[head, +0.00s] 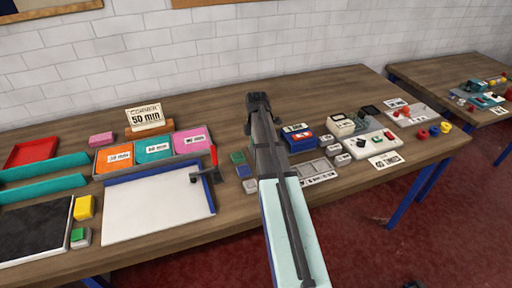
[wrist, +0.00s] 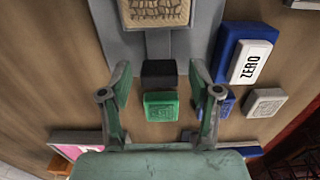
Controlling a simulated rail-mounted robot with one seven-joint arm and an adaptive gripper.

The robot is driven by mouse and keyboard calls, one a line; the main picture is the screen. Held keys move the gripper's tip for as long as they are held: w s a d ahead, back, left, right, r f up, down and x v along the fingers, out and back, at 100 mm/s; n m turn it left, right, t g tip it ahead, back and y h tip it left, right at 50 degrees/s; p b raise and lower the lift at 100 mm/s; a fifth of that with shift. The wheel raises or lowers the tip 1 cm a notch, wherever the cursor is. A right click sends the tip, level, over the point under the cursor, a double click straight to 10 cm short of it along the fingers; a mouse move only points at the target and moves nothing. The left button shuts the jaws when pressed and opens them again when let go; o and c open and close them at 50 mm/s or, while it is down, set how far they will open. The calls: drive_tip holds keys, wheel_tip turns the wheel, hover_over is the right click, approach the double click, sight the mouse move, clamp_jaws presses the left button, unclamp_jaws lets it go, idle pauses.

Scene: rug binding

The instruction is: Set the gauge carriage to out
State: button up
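In the wrist view, my gripper (wrist: 160,70) is open, with its two green fingers apart. A black block (wrist: 158,73) shows between the fingertips, at the near end of a grey plate (wrist: 205,22); it may be the gauge carriage, but no marking tells. A tan woven patch (wrist: 156,10) lies on the plate, cut by the top edge. To the right, a white label reading ZERO (wrist: 250,65) sits on a blue block (wrist: 228,48). I cannot tell whether the fingers touch the black block. In the head view, my arm covers this spot; no label reading "out" is legible.
A green block (wrist: 160,107) lies just below the black one, with a small blue block (wrist: 226,102) and a pale grey block (wrist: 266,102) to the right. In the head view, a white board (head: 155,210) and coloured trays (head: 153,150) stand left; small devices (head: 370,147) stand right.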

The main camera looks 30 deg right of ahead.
wheel_tip(320, 180, up, 12)
idle(0.6)
